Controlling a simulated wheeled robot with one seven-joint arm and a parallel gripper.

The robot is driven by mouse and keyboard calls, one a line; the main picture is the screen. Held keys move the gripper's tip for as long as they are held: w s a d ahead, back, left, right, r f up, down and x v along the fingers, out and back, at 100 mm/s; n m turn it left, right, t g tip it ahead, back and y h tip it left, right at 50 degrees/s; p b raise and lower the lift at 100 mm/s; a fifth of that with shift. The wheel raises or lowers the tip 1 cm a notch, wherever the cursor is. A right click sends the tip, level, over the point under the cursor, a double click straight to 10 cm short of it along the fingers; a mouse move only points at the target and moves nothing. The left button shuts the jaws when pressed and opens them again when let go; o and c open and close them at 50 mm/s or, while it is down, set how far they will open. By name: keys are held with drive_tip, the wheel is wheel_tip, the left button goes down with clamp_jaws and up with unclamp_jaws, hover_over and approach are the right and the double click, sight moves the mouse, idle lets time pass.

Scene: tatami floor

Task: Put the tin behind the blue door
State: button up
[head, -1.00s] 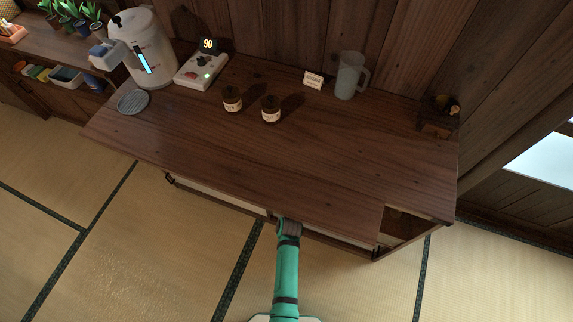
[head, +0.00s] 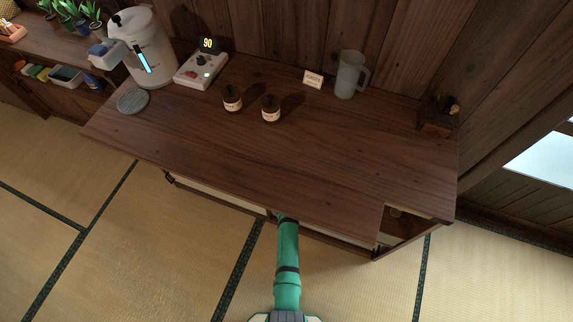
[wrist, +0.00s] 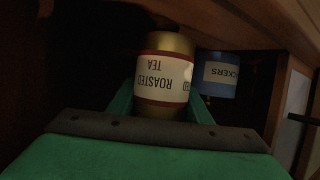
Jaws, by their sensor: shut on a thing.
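A gold tin (wrist: 167,85) with a cream label reading "ROASTED TEA" shows in the wrist view, its lettering upside down in the picture. My gripper (wrist: 160,108) is shut on it, with a green finger on either side. The tin is inside a dark cabinet space. In the head view my green arm reaches under the front edge of the wooden counter (head: 320,185), which hides my gripper and the tin. I cannot make out a blue door in either view.
A blue container (wrist: 218,75), its label partly reading "CKERS", stands beyond and right of the tin. A pale panel (wrist: 292,105) with a dark handle is at the wrist view's right.

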drive_tip(key=shift+f, duration=0.35)
drive_tip(key=shift+f, duration=0.2)
drive_tip(key=o, duration=1.3)
